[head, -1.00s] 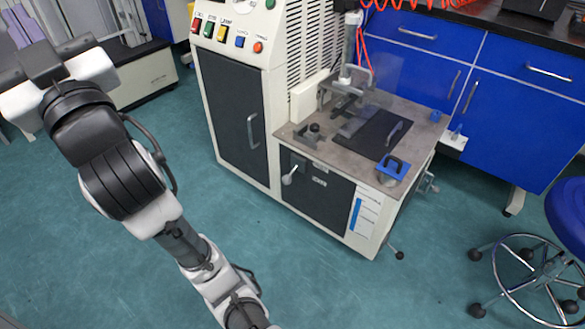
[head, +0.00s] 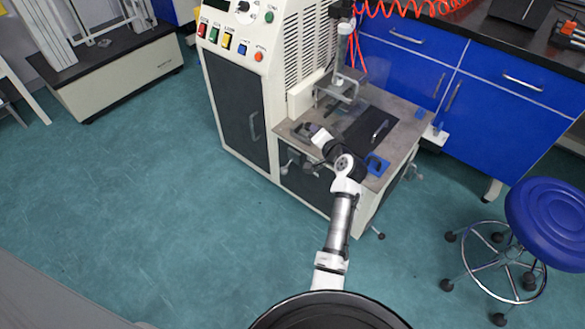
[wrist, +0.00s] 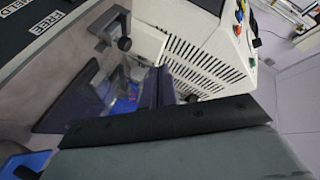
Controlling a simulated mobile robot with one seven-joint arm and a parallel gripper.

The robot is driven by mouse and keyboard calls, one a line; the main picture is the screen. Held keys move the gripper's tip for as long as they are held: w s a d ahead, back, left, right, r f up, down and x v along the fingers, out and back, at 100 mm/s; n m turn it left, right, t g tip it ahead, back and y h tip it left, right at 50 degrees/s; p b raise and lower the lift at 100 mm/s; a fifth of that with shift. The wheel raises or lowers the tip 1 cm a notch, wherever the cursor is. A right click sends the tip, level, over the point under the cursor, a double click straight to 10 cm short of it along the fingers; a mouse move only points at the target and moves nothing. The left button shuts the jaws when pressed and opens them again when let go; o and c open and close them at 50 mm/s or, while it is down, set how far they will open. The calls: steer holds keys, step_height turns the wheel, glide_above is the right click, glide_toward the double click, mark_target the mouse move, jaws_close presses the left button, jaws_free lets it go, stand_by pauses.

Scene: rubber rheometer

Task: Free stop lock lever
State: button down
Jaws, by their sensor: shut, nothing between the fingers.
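The rheometer's front panel carries a black label (wrist: 55,22) that reads FREE and HELD in the wrist view. The stop lock lever (head: 290,166) seems to be the small pale handle on the front panel, below the tabletop's front left edge. In the wrist view I cannot make it out. My gripper (head: 314,129) is over the front left part of the grey tabletop, above and to the right of that handle and apart from it. Its fingers (wrist: 159,87) are shut with nothing between them. My arm hides part of the front panel.
On the tabletop (head: 408,125) are a clamp frame (head: 338,88), a dark plate and a blue-handled piece (head: 376,165). A cabinet with buttons (head: 245,110) stands at the left, blue drawers (head: 505,85) behind. A blue stool (head: 550,215) is at the right; floor in front is clear.

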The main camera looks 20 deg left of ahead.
steer(key=s+a+f+m, duration=0.1)
steer(key=f+m, duration=0.5)
steer(key=f, duration=0.6)
steer(key=s+f+m, duration=0.4)
steer(key=f+m, duration=0.1)
steer(key=f, duration=0.7)
steer(key=shift+s+a+m+y, duration=0.2)
steer(key=shift+a+m+y, duration=0.15)
steer(key=shift+m+y, duration=0.05)
